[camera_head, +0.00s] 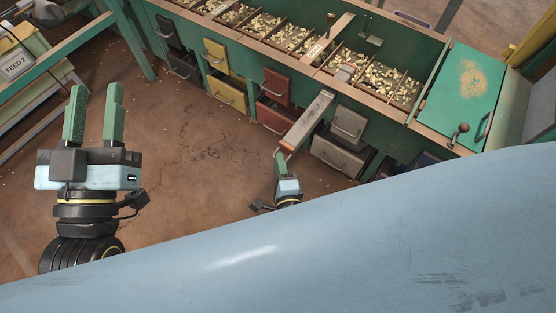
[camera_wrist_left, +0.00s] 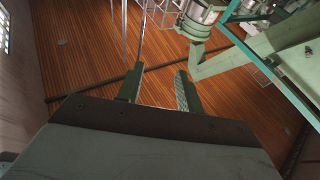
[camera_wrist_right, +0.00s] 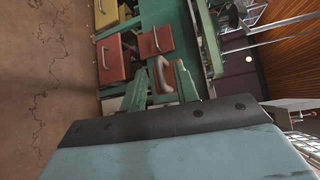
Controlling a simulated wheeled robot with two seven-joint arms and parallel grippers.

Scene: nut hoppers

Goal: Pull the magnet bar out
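The magnet bar (camera_head: 308,118) is a long grey bar with a reddish end. It sticks out from the green hopper bench at an angle. In the right wrist view its pale, curved handle (camera_wrist_right: 162,76) stands in front of a red end plate. My right gripper (camera_head: 281,166) is at this end. Its green fingers (camera_wrist_right: 162,82) are apart, with the handle between them and nearer the right finger; I cannot tell whether they touch. My left gripper (camera_head: 94,110) is open and empty over the floor at the left, well away from the bar; its fingers show in the left wrist view (camera_wrist_left: 158,88).
The green bench (camera_head: 400,120) holds nuts in several compartments. Yellow (camera_head: 226,92), red (camera_head: 271,115) and beige (camera_head: 340,155) drawers line its front. A green lid (camera_head: 465,85) with a knob is at the right. The floor (camera_head: 200,150) between my arms is clear.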

